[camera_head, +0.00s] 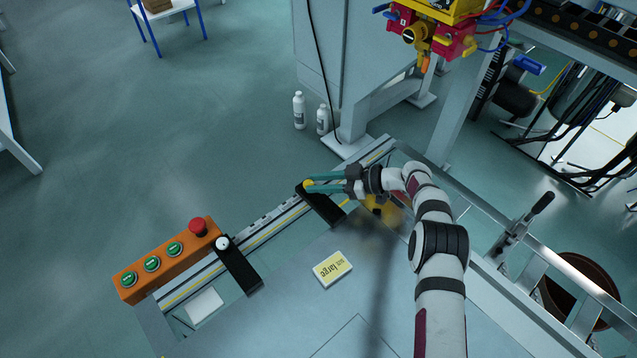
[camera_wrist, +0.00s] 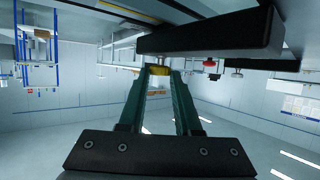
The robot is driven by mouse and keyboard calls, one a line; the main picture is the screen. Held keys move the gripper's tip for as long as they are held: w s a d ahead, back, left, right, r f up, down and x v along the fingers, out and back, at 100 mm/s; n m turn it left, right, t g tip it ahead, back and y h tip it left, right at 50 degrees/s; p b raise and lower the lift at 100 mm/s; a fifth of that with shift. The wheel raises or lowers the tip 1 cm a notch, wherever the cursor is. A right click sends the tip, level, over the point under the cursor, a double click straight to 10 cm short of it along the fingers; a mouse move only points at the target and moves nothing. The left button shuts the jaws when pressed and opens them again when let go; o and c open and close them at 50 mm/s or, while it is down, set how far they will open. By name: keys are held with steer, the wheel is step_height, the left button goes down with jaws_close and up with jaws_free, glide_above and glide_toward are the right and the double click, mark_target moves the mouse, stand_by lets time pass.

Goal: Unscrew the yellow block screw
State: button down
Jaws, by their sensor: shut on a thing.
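The yellow screw (camera_head: 308,184) sits at the far-left end of a black block (camera_head: 322,207) on the metal rail. My gripper (camera_head: 311,185) reaches in from the right with its two long teal fingers at the screw. In the wrist view, the fingers (camera_wrist: 160,75) are closed on the sides of the yellow screw head (camera_wrist: 160,70), just by the end of the black block (camera_wrist: 215,35). The screw's shaft is mostly hidden, so I cannot tell how far it is in.
A second black block (camera_head: 240,268) with a white knob (camera_head: 222,243) crosses the rail. An orange button box (camera_head: 165,260) with green buttons and a red knob (camera_head: 198,227) stands at the left end. A "large" labelled card (camera_head: 333,269) lies on the bare panel.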

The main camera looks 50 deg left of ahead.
steer(key=shift+r, duration=0.1)
steer(key=c, duration=0.6)
jaws_free()
steer(key=shift+w, duration=0.1)
steer(key=v, duration=1.5)
steer(key=shift+w+d+r, duration=0.2)
steer(key=shift+w, duration=0.05)
